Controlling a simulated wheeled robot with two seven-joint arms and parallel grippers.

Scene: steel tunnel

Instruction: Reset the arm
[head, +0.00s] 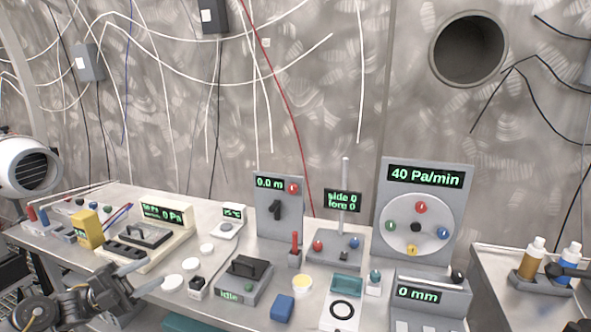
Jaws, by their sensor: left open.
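My left gripper (138,279) is at the lower left, above the front edge of the bench. Its two fingers are apart with nothing between them. It is close to white round discs (172,283) and in front of the pressure console (148,236), which reads 0 Pa. My right gripper cannot be made out. The panel reading 0.0 m (278,205) has a black lever and a red button. Beside it stands a device with an upright rod and a display (343,201) reading side 0, fore 0.
The bench (225,305) is crowded. A dial panel (428,200) reads 40 Pa/min, and a box below it (432,293) reads 0 mm. An idle box (245,280), blue block (283,308) and yellow block (88,229) stand on it. Bottles (532,262) are on the right table.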

